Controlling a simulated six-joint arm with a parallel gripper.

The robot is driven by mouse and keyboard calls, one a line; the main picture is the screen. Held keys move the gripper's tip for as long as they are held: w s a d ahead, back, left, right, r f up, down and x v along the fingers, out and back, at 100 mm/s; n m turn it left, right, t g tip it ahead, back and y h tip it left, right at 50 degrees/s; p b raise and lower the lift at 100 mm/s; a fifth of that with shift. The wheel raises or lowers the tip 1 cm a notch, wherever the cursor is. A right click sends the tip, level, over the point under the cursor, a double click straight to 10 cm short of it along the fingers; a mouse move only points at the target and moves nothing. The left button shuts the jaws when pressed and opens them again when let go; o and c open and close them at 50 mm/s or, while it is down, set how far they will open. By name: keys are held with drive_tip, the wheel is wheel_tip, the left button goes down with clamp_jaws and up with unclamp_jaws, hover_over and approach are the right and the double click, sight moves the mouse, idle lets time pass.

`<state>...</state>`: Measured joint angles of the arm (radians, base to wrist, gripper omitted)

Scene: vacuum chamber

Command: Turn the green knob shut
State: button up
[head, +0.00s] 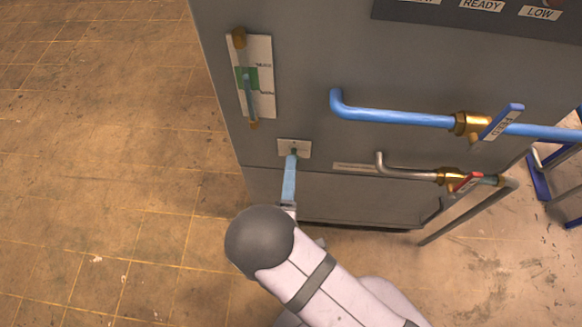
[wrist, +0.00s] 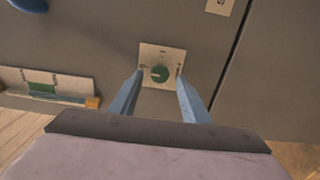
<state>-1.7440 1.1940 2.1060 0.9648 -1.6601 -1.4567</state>
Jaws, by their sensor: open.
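The green knob (wrist: 159,73) is a small round knob on a pale square plate (wrist: 162,55) on the grey cabinet front. In the wrist view it sits between the two blue fingers of my gripper (wrist: 160,78), which is open. The fingertips are near the plate's left and right edges; I cannot tell whether they touch it. In the head view the plate (head: 306,147) shows low on the cabinet's left side, with my gripper (head: 292,158) in front of it. There the knob is mostly hidden by the fingers.
A sight gauge with a green band (head: 246,78) is above the plate. A blue pipe (head: 390,116) with a blue-handled brass valve (head: 470,124) and a grey pipe with a red-handled valve (head: 460,180) stick out to the right. The tiled floor (head: 110,150) at left is clear.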

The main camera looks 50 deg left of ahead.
drive_tip(key=shift+v, duration=2.9)
drive_tip(key=shift+r, duration=0.1)
